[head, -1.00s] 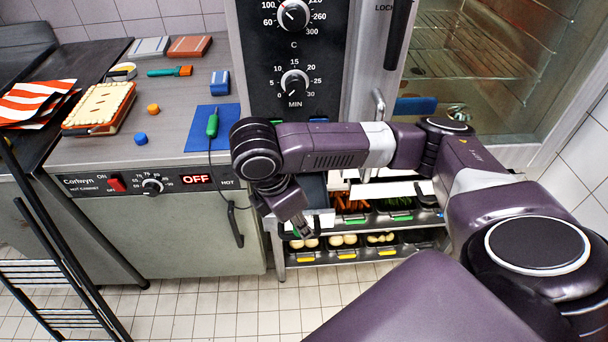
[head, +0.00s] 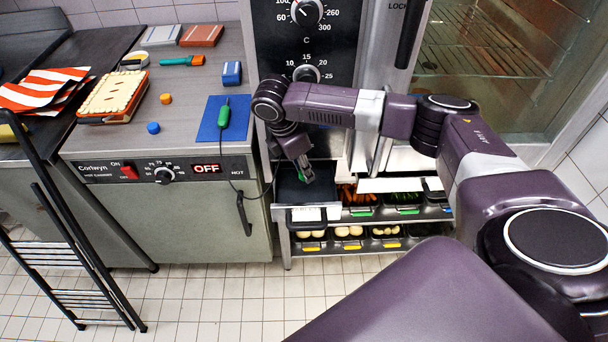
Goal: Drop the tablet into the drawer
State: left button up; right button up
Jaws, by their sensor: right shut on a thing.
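My right gripper (head: 304,173) points down over the open dark drawer (head: 318,194) below the oven's control panel. It is shut on a small green piece, which looks like the tablet (head: 302,179); my fingers hide most of it. I cannot tell how far it is above the drawer floor. The drawer is pulled out, with a pale front edge. My left gripper is not in view.
A green-handled probe (head: 224,117) with a cable lies on a blue mat (head: 208,130). Pans of vegetables (head: 348,231) sit on a rack beside and below the drawer. A black folding rack (head: 75,240) stands at left. The counter front (head: 185,215) borders the drawer's left side.

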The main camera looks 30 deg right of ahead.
aim_at(304, 190)
notch_tip(304, 190, down, 3)
jog(key=shift+r, duration=0.1)
jog(key=shift+w+d+f+p, duration=0.1)
jog(key=shift+w+f+p, duration=0.1)
jog(key=shift+p, duration=0.2)
jog(key=shift+f, duration=0.1)
jog(key=shift+s+f, duration=0.1)
jog(key=shift+f, duration=0.5)
jog(key=o, duration=1)
jog(key=shift+r, duration=0.1)
